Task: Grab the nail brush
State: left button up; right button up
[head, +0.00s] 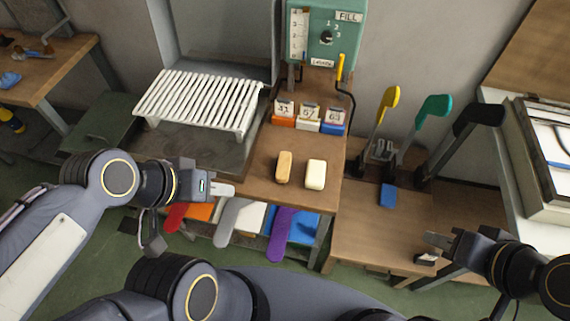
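A tan, wood-coloured block (284,167), which looks like the nail brush, lies on the wooden bench (250,190) in the head view. Its bristles cannot be made out. A cream block (316,174), like a bar of soap, lies just to its right, apart from it. My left gripper (222,190) is at the bench's left front edge, left of the tan block and apart from it; whether its fingers are parted is unclear. My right gripper (431,250) is far to the right, over the lower bench, with its fingers apart and nothing visible between them.
Orange, white and blue numbered boxes (308,117) stand behind the blocks. A white slatted rack (200,100) is at the back left. Colored boards (282,234) stick out below the bench front. Yellow, teal and black levers (433,107) rise behind the lower bench (380,235).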

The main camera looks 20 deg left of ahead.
aim_at(284, 160)
jog(key=u, duration=0.45)
jog(key=l+u, duration=0.1)
jog(key=u, duration=0.75)
jog(key=l+u, duration=0.1)
jog(key=u, duration=1.2)
jog(key=k+l+u, duration=0.3)
jog(key=k+l, duration=0.25)
jog(key=k, duration=0.1)
